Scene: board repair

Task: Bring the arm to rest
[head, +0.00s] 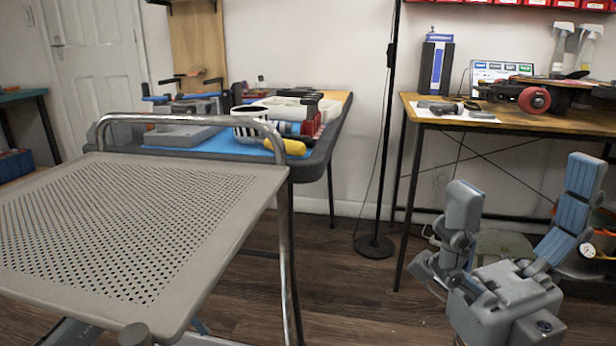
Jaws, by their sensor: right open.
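My right gripper (522,215) shows at the lower right of the head view. Its two grey fingers with blue pads stand wide apart and point up. Nothing is between the fingers. It is in front of the wooden workbench (560,124) and above the wooden floor, apart from the bench in the picture. My left gripper does not show in the head view.
A perforated grey cart top (240,172) with a metal handle (262,125) fills the left. Behind it a table holds trays and a yellow-handled tool (286,146). The workbench carries a skateboard-like item with a red wheel (534,100). A black lamp stand (374,246) stands between.

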